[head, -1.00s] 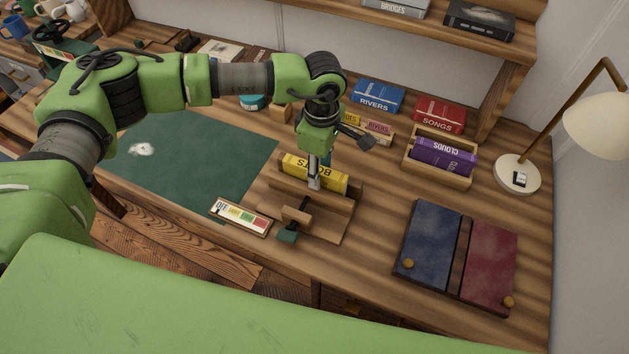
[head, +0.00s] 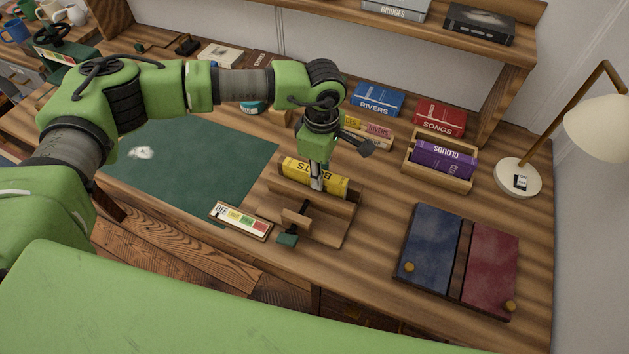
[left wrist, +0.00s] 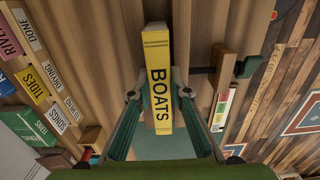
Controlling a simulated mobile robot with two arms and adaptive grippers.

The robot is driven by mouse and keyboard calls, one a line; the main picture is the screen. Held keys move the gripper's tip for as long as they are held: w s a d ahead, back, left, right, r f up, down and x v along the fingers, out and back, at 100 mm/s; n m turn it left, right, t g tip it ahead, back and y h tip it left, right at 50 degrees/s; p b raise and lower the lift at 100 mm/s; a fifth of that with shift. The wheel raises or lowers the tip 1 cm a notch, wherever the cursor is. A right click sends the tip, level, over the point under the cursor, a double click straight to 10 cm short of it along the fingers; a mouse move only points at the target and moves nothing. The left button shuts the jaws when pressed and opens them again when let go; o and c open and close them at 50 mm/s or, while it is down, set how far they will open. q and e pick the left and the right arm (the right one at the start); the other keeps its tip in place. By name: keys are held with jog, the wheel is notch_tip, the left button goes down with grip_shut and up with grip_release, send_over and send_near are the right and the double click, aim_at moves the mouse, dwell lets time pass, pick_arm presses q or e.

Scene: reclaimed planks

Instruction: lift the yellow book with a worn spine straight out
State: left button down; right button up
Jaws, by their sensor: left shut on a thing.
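The yellow book (head: 331,184), lettered BOATS, stands spine up in a wooden press (head: 328,231) with a front screw and green handle (head: 288,239). My left gripper (head: 317,184) points down over the book and is shut on it near the middle of its spine. In the left wrist view the book (left wrist: 157,65) runs between the two fingers (left wrist: 160,98), one on each side. The book's lower part is hidden by the press. My right gripper is not in view.
A label strip (head: 240,220) lies left of the press. A green mat (head: 200,160) lies further left. Behind are blue (head: 377,98) and red (head: 440,117) books and a crate (head: 455,180) with a purple book. A blue-and-red board (head: 430,245) and lamp (head: 518,177) are at right.

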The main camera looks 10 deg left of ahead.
pick_arm(q)
jog(key=shift+r, duration=0.15)
jog(key=shift+r+p, duration=1.4)
jog(key=shift+r, duration=2)
